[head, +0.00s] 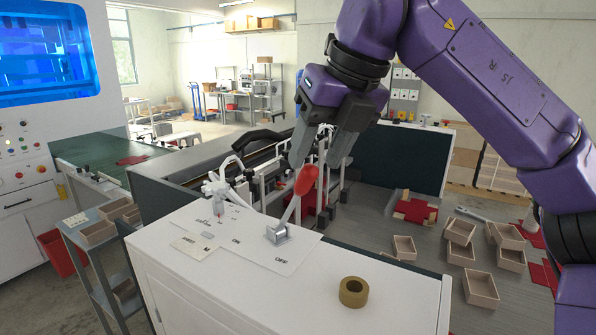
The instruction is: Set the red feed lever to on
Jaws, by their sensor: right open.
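The red feed lever has a red knob (306,180) on a pale shaft, rising from a metal base (277,234) on the white cabinet top. The shaft leans up and to the right. The plate (290,257) around the base carries an ON label on the left and an OFF label at the front right; the lever leans away from ON. My right gripper (317,163) is open and points down just above the knob, its two grey fingers on either side of the knob's top in the picture. Whether they touch it I cannot tell. My left gripper is not in view.
A white lobed handle (223,187) stands left of the lever. A tape roll (353,291) lies on the cabinet top (210,280) at the front right. Behind is the machine with black rails; several open boxes (480,288) lie on the grey surface to the right.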

